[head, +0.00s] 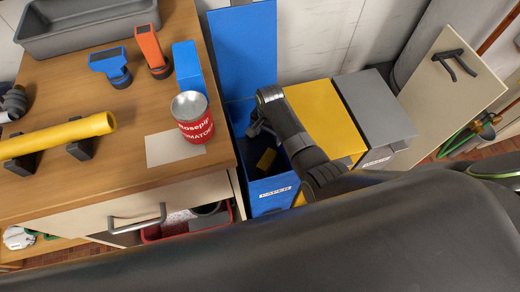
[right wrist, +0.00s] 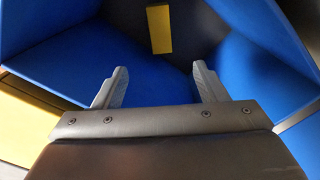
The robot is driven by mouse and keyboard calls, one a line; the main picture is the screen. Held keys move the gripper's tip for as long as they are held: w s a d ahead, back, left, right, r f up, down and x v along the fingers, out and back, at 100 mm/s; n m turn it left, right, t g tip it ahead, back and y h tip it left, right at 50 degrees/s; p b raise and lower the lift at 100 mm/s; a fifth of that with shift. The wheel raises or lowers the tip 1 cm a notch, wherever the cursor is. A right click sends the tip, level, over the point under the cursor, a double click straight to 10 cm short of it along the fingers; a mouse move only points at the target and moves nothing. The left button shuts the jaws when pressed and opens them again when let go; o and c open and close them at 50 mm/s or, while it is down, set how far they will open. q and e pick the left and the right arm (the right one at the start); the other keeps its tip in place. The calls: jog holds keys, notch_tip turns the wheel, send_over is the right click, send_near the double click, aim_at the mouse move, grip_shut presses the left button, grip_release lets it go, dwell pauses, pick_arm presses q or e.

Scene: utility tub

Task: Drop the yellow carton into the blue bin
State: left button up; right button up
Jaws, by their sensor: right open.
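The blue bin (head: 270,195) stands beside the wooden counter with its blue lid (head: 245,50) raised against the wall. The yellow carton (head: 267,158) is inside the bin, low down between its blue walls. The carton also shows in the right wrist view (right wrist: 160,29), at the top, beyond the fingers and apart from them. My right gripper (right wrist: 157,85) is open and empty, with its fingers spread over the bin's inside. In the head view my right gripper (head: 258,125) is at the bin's opening, partly hidden by its own arm.
A yellow-lidded bin (head: 325,115) and a grey-lidded bin (head: 378,110) stand right of the blue bin. The counter holds a red tomato can (head: 192,117), a blue carton (head: 188,66), a yellow tube (head: 60,135) and a grey tub (head: 85,25). A cream door (head: 450,85) stands open at right.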

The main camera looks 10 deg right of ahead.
notch_tip(320, 180, up, 17)
jog(key=p, duration=0.3)
dwell(0.5)
